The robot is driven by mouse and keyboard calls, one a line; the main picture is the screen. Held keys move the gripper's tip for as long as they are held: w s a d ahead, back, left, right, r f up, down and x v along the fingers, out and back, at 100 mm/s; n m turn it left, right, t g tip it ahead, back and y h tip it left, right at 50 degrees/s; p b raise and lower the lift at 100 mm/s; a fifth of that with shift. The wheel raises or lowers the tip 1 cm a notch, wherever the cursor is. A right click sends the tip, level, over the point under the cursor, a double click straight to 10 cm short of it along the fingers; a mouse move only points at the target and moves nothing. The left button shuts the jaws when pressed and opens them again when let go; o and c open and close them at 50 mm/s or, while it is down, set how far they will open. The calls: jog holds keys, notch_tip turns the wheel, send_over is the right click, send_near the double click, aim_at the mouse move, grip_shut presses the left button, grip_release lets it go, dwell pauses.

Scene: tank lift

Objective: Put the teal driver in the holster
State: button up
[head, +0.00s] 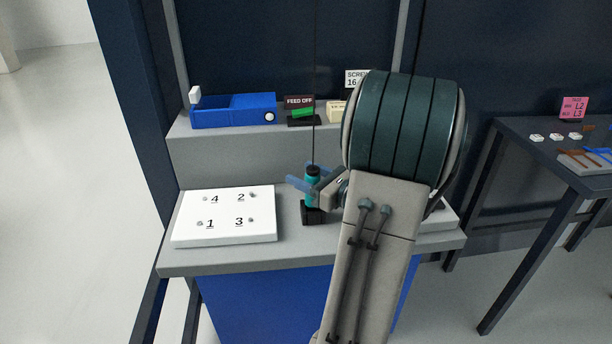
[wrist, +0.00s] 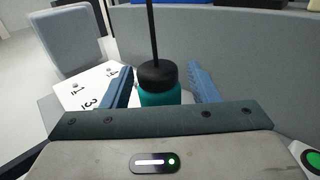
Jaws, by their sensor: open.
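The teal driver (head: 312,182) stands upright at the middle of the grey bench, with a black cap and a thin dark line rising from its top. Its lower end is at a black block (head: 313,214), which looks like the holster; how deep it sits I cannot tell. In the wrist view the driver (wrist: 160,92) shows its black top and teal body between my blue fingers. My gripper (wrist: 164,88) is open around the driver, with a gap visible on the right side. In the head view my gripper (head: 309,184) is partly hidden by my arm.
A white board (head: 226,232) with numbered screws lies left of the driver. A blue bin (head: 232,111), a "FEED OFF" sign (head: 299,102) and a cream box (head: 336,111) stand on the raised shelf behind. A dark side table (head: 520,142) stands at right.

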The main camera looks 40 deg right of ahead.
jog(key=v, duration=1.2)
jog(key=w+a+f+n+g+y, duration=0.25)
jog(key=a+n+g+y, duration=0.5)
jog(key=a, duration=0.95)
jog(key=s+a+f+n+g+h, duration=0.1)
jog(key=a+n+g+h, duration=0.3)
jog(key=n, duration=0.9)
jog(key=s+a+f+n+g+h, duration=0.1)
jog(key=s+a+n+g+h, duration=0.2)
jog(key=a+n+h, duration=0.4)
jog(key=n+g+h, duration=0.1)
jog(key=n, duration=0.5)
jog(key=shift+s+a, duration=0.15)
jog(key=shift+s, duration=0.25)
jog(key=shift+f, duration=0.15)
